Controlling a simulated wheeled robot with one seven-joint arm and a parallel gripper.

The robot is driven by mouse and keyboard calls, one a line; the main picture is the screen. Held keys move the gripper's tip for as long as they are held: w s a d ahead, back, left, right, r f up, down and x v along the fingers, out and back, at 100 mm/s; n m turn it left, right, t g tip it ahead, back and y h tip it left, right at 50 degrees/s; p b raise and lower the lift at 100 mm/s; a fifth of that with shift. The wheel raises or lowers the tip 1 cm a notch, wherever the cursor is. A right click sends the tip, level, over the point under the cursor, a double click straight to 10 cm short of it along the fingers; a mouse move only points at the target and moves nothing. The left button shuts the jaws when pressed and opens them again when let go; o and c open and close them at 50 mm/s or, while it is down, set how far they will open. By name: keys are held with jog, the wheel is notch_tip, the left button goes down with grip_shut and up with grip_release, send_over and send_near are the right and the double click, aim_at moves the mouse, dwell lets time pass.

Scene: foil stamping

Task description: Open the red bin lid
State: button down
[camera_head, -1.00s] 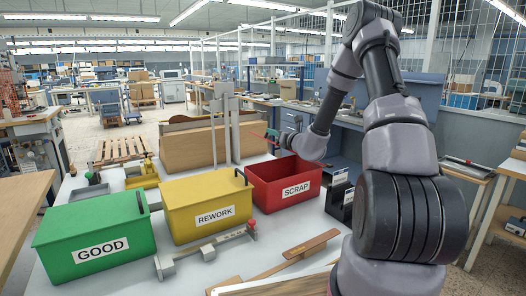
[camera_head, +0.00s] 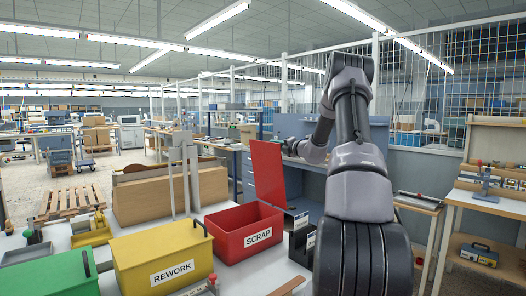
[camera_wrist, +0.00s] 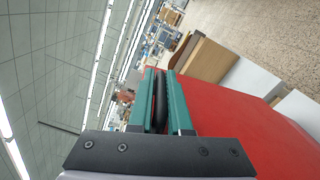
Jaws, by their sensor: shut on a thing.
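The red bin (camera_head: 232,240) stands on the light table in the head view, with a white SCRAP label on its front. Its red lid (camera_head: 268,172) stands nearly upright above the bin's right part, so the bin's inside shows. The lid also fills the right of the wrist view (camera_wrist: 235,118). My gripper (camera_wrist: 161,78) has green fingers, shut on a black handle (camera_wrist: 160,100) beside the lid's red face. In the head view my wrist is just right of the lid's upper part; the fingertips are not clear there.
The yellow REWORK bin (camera_head: 150,258) and green bin (camera_head: 55,276) stand to the left with black handles. Dark holders (camera_head: 301,240) stand close to the red bin's right. A brown panel with grey posts (camera_head: 160,192) is behind the bins.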

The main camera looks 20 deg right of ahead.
jog(key=w+d+f+m, duration=0.1)
jog(key=w+d, duration=0.1)
jog(key=d, duration=0.4)
jog(key=shift+d, duration=0.15)
jog(key=shift+f, duration=0.1)
